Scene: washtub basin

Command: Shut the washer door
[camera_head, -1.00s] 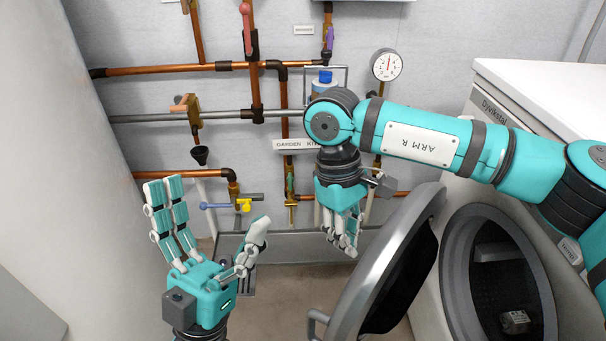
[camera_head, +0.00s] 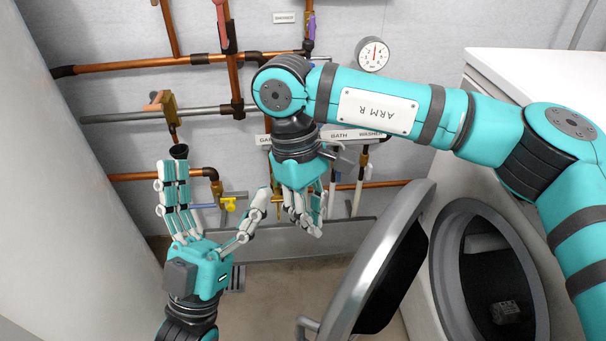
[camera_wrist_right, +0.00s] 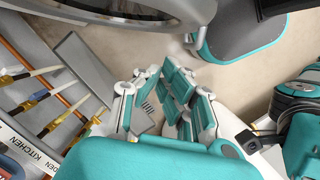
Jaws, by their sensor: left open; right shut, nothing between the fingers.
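The washer (camera_head: 520,88) stands at the right of the head view. Its round door (camera_head: 377,270) is swung wide open, with a grey rim and a dark inner side. The door handle (camera_head: 306,326) shows at its lower left edge. The dark drum opening (camera_head: 490,280) is uncovered. My right gripper (camera_head: 305,222) is shut and empty, pointing down to the left of the door and apart from it. Its fingers also show in the right wrist view (camera_wrist_right: 165,95). My left gripper (camera_head: 210,205) is open and empty, further left, its fingers pointing up.
Copper pipes (camera_head: 140,65) with valves and a pressure gauge (camera_head: 372,54) line the back wall. A low grey ledge (camera_head: 345,235) runs along the wall foot. A small greyish object (camera_head: 505,312) lies inside the drum. Bare floor (camera_head: 265,300) lies between my left gripper and the door.

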